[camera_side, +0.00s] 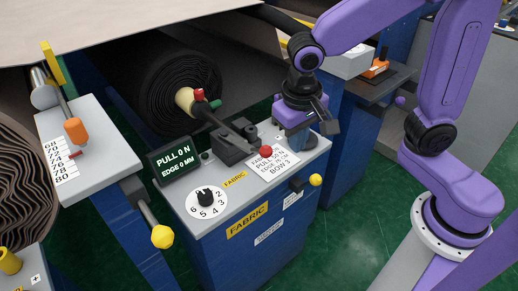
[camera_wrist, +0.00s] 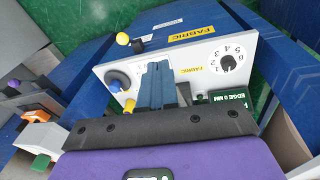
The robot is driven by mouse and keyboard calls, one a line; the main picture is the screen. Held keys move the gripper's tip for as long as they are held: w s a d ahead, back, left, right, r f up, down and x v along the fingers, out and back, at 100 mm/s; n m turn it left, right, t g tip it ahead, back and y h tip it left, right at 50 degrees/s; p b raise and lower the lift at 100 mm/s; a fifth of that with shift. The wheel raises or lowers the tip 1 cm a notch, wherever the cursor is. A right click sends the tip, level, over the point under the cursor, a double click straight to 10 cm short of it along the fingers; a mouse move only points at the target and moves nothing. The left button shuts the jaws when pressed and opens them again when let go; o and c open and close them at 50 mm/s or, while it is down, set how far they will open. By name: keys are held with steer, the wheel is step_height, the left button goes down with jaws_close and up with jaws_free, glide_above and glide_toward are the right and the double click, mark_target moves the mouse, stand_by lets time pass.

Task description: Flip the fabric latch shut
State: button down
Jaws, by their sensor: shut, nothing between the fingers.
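The blue fabric cabinet (camera_side: 237,262) has a pale top and yellow FABRIC labels. On its top is a dark latch block (camera_side: 234,143). A dark bar with a red knob (camera_side: 265,152) slants across the block, its knob end low over the printed card (camera_side: 275,164). My gripper (camera_side: 312,128) is over the right end of the top, to the right of the knob, and empty. In the wrist view its blue-grey fingers (camera_wrist: 157,85) are together, pointing at the cabinet top. They hide part of the top; I cannot make out the red knob there.
A dark fabric roll (camera_side: 155,85) lies behind the cabinet. The display (camera_side: 174,160) and numbered dial (camera_side: 206,200) are left on the top. A yellow knob (camera_side: 315,180) sticks out in front.

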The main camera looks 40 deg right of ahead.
steer(key=w+a+f+m+h, duration=0.1)
steer(key=w+a+m, duration=0.4)
steer(key=w+m, duration=0.5)
steer(key=shift+w+a+f+m+h, duration=0.3)
steer(key=shift+w+f+m+h, duration=0.1)
steer(key=shift+m, duration=1)
steer(key=shift+f, duration=0.1)
steer(key=w+d+f, duration=0.2)
steer(key=d+f, duration=0.4)
steer(key=f, duration=0.4)
steer(key=shift+d, duration=0.3)
